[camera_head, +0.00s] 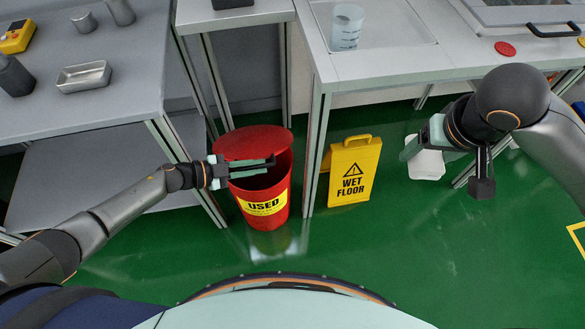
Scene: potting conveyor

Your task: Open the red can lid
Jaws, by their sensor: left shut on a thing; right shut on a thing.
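The red can (265,207) stands on the floor with a yellow "USED" label on its front. Its red lid (250,141) is tilted up at the back, and a dark opening shows at the right. My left gripper (270,166) is at the can's mouth, its fingers shut on the lid's front edge; the exact contact is hard to see. My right gripper (408,150) is at the right, away from the can. It is shut on a white container (427,165), partly hidden behind the gripper.
A yellow wet-floor sign (353,172) stands right of the can. A grey table (90,115) with metal containers is at the left. A white-topped bench (400,66) with a clear beaker (347,27) is behind. Green floor (330,240) is open in front.

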